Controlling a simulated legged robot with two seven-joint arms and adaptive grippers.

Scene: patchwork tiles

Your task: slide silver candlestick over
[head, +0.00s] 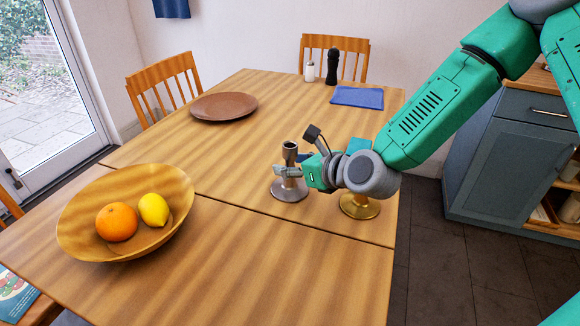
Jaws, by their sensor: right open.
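The silver candlestick (290,188) stands upright on the wooden table, right of the middle, with a round base and a dark socket at its top. My right gripper (285,170) is open at the candlestick's stem, its fingers close to it; I cannot tell whether they touch it. Part of the stem is hidden by the gripper. My left gripper does not show.
A gold candlestick (360,206) stands behind my right wrist, mostly hidden. A wooden bowl (85,240) holds an orange (116,222) and a lemon (153,210). A brown plate (224,107), blue cloth (357,97), salt shaker (310,72) and pepper mill (332,67) sit farther back. The table's middle is clear.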

